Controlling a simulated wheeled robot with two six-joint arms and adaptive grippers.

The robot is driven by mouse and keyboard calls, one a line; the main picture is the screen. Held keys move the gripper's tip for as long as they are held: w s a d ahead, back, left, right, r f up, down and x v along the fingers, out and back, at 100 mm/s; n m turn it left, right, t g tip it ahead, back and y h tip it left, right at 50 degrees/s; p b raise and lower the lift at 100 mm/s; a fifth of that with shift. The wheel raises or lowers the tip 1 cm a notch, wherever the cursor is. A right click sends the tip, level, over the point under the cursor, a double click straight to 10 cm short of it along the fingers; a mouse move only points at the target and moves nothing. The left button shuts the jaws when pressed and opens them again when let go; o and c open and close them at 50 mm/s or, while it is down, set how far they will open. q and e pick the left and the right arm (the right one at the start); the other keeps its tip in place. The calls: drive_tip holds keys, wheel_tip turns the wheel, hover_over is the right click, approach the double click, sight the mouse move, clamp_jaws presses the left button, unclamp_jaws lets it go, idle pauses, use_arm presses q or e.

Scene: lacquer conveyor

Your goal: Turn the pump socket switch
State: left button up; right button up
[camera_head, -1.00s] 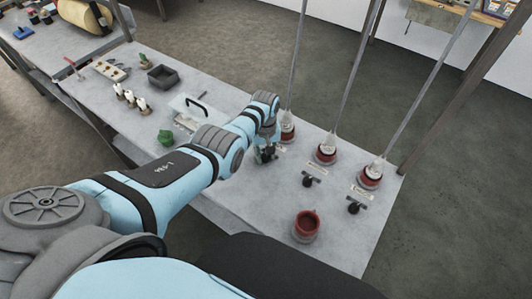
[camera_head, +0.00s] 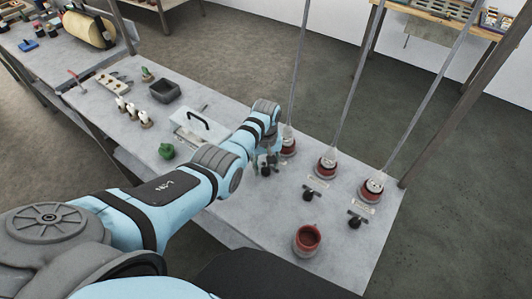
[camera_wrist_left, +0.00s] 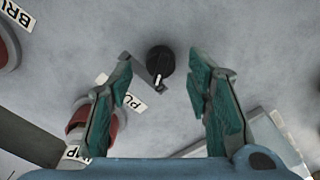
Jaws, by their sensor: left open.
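A black round switch knob (camera_wrist_left: 160,62) with a white pointer mark sits on the grey tabletop, seen from above in the left wrist view. My right gripper is not in view.
Red sockets with cords stand at the centre (camera_head: 325,167) and right (camera_head: 372,189), with black switches (camera_head: 310,193) in front. A red cup (camera_head: 307,237) stands near the front edge.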

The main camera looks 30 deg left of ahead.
sight(266, 168)
use_arm(q)
wheel_tip(266, 168, up, 10)
drive_tip(key=shift+r, duration=0.2)
